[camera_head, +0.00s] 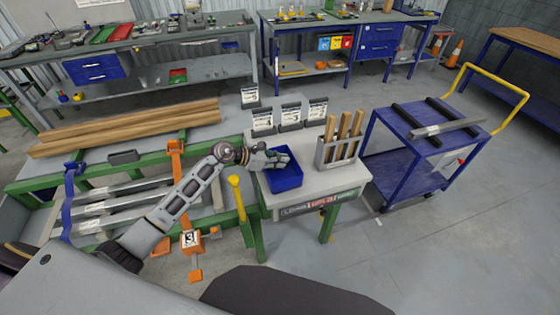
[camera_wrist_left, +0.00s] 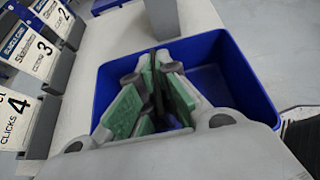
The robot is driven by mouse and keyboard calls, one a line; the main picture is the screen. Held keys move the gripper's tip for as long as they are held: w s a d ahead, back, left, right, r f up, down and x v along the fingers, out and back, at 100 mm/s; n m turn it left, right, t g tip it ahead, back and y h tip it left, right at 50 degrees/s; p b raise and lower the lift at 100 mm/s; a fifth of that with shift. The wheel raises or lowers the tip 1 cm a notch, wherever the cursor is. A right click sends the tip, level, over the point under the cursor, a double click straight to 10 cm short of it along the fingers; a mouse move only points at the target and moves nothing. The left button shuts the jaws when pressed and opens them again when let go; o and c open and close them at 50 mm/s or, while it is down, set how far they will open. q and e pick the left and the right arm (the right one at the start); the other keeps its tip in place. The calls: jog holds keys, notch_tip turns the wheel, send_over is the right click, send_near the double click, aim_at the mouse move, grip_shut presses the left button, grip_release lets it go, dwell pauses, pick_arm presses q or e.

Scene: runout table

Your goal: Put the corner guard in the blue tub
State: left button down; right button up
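The blue tub (camera_head: 287,180) stands on the light bench top, and its wall also shows in the left wrist view (camera_wrist_left: 105,85). My left gripper (camera_head: 277,160) is over the tub, pointing down into its opening. In the left wrist view its green-padded fingers (camera_wrist_left: 157,75) are close together, with a thin dark piece between them. This looks like the corner guard (camera_wrist_left: 157,92), seen edge-on and mostly hidden by the fingers. The visible part of the tub floor looks empty. My right gripper is not in view.
A grey holder with wooden pieces (camera_head: 340,150) stands right of the tub. Numbered label cards (camera_head: 290,113) stand behind it. Wooden planks (camera_head: 130,127) and metal bars lie on the green-framed table at left. A blue cart (camera_head: 410,160) stands at right, with open floor in front.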

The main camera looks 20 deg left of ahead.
pick_arm(q)
jog(key=shift+f+b, duration=0.4)
jog(key=shift+f, duration=0.1)
jog(key=c, duration=1.6)
grip_release()
jog(key=shift+c, duration=0.2)
jog(key=shift+r, duration=0.1)
